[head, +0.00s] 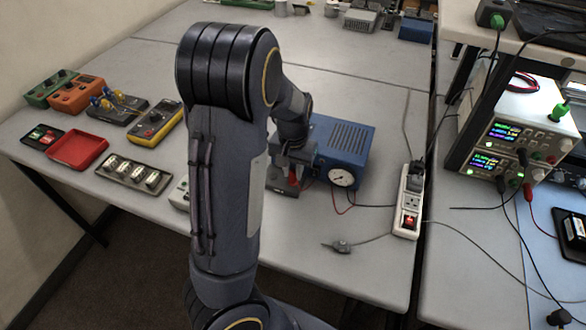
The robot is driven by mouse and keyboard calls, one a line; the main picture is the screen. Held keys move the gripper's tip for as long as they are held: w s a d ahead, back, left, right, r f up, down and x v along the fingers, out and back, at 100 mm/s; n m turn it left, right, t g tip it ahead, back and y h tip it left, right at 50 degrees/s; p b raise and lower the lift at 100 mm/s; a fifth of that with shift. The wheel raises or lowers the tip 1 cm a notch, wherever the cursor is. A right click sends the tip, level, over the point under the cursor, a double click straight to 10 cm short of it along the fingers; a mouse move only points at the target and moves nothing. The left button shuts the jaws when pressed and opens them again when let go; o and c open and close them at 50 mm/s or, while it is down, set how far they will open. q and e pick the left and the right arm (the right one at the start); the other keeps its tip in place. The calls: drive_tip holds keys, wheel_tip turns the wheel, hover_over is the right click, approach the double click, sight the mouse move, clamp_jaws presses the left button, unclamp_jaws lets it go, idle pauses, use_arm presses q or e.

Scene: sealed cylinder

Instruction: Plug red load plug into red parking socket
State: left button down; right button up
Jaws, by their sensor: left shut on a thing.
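My left gripper (290,168) reaches down in front of the blue box, at the middle of the table. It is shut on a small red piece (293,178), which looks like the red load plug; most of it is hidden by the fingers. A small dark block (281,187) lies right below the fingertips. It may hold the red parking socket, but I cannot make out a socket opening. I cannot tell whether the plug touches the block or is in it. My right gripper is not in view.
A blue box (343,140) with a gauge (342,178) and red and black leads stands close behind the gripper. A power strip (408,205) is to the right. A red tray (77,151) and several instruments are at left. My left arm hides part of the table.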

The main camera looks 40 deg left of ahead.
sight(293, 170)
use_arm(q)
drive_tip(key=shift+f, duration=0.1)
idle(0.7)
drive_tip(key=c, duration=1.2)
unclamp_jaws()
wheel_tip(293, 170, up, 8)
drive_tip(key=shift+f, duration=0.1)
drive_tip(key=s+d+r+t+h, duration=0.1)
drive_tip(key=s+d+t, duration=0.1)
drive_tip(key=s+d, duration=0.2)
drive_tip(key=s+d+r+m+t+h, duration=0.1)
drive_tip(key=s+d+r, duration=0.1)
drive_tip(key=s+d, duration=0.3)
drive_tip(key=s+d+r+m+t+h, duration=0.1)
drive_tip(key=s+d+r+t, duration=0.1)
drive_tip(key=s+d, duration=0.3)
drive_tip(key=shift+s+d+t+h, duration=0.1)
drive_tip(key=shift+s+t+h, duration=0.25)
drive_tip(key=shift+s, duration=1.6)
